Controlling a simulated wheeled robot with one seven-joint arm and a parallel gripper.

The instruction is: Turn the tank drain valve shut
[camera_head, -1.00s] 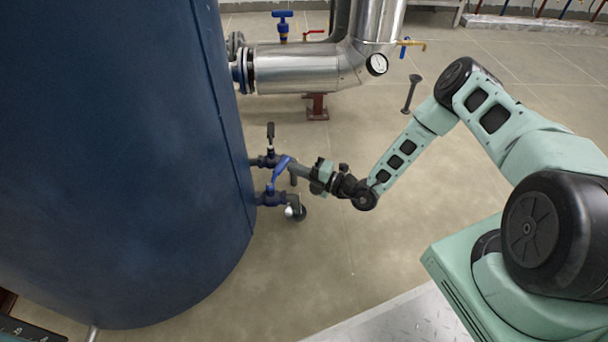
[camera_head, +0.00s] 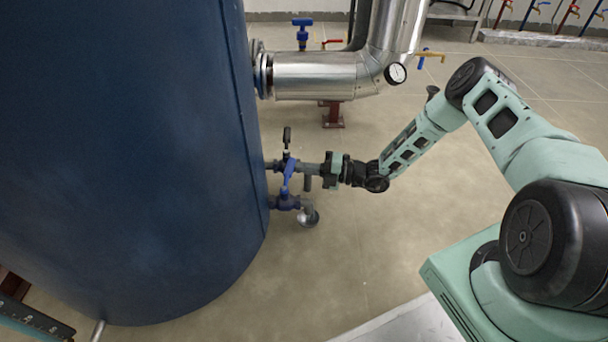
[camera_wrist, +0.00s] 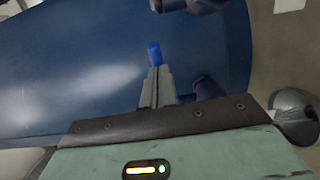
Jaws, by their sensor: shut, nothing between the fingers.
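The big blue tank (camera_head: 130,150) fills the left of the head view. Two small valves stick out low on its right side. The lower valve (camera_head: 285,202) has a blue lever (camera_head: 289,172) that points up in the picture. The upper valve has a black handle (camera_head: 287,138). My gripper (camera_head: 301,168) is shut and empty, its fingers pointing left at the blue lever. In the wrist view, the blue lever's end (camera_wrist: 153,53) shows just past my closed fingertips (camera_wrist: 155,72). Touching or a small gap, I cannot tell. Dark blue valve parts (camera_wrist: 207,88) show right of the fingers.
A silver pipe (camera_head: 315,75) with a gauge (camera_head: 396,73) runs behind, with a blue-handled valve (camera_head: 302,35) above it. A round grey outlet (camera_head: 310,217) sits below the lower valve. The floor (camera_head: 370,240) to the right is clear.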

